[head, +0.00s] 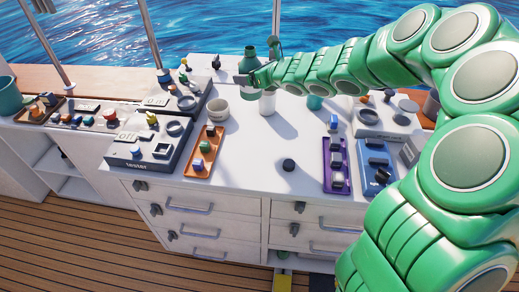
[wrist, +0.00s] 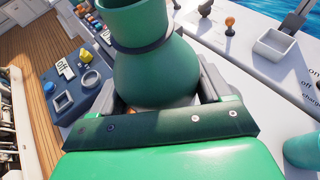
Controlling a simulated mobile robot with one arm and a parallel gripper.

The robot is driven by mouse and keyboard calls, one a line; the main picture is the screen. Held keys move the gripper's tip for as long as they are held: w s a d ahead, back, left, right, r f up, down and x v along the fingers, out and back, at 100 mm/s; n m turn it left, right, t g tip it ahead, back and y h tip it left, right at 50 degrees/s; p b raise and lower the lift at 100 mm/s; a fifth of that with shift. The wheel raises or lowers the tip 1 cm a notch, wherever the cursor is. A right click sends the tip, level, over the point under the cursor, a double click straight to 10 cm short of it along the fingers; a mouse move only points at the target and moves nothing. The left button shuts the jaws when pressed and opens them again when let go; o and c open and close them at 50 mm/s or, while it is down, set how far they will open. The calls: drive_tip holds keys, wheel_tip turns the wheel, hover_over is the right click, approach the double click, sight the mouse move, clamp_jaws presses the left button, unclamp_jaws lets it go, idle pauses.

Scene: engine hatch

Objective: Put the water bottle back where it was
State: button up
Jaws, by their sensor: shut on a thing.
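A green bottle (head: 249,56) with a dark band round its neck, which looks like the water bottle, is upright at the back of the white counter. My gripper (head: 254,78) is shut on it, with my arm reaching in from the right. In the wrist view the bottle (wrist: 152,70) fills the space between the two grey fingers of my gripper (wrist: 160,92).
A white cylinder (head: 267,103) stands just below my gripper in the head view. A white mug (head: 218,109) is left of it. Trays of small parts (head: 205,152) and a tester box (head: 152,150) are at the left. A dark knob (head: 288,165) lies on the largely clear middle counter (head: 255,160).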

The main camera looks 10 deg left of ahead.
drive_tip(key=shift+s+d+r, duration=0.25)
drive_tip(key=shift+s, duration=0.05)
drive_tip(key=s+d+n+g+y, duration=0.1)
drive_tip(key=s+d+n+g, duration=0.25)
drive_tip(key=s, duration=0.75)
drive_tip(key=s+d+n+g+y, duration=0.1)
drive_tip(key=s+d+n+g, duration=0.3)
drive_tip(key=s, duration=0.8)
drive_tip(key=shift+m+t, duration=0.75)
drive_tip(key=shift+m, duration=0.1)
drive_tip(key=shift+w+a+f, duration=0.65)
drive_tip(key=shift+w+f, duration=1.5)
drive_tip(key=shift+f, duration=0.2)
drive_tip(key=shift+w+a+f, duration=0.6)
drive_tip(key=shift+w+f, duration=1.6)
drive_tip(key=shift+f, duration=0.1)
drive_tip(key=shift+w+a+f, duration=0.65)
drive_tip(key=shift+w+f, duration=1.5)
drive_tip(key=shift+f, duration=0.2)
drive_tip(key=shift+f+y, duration=0.15)
drive_tip(key=shift+y, duration=0.15)
drive_tip(key=o, duration=1.2)
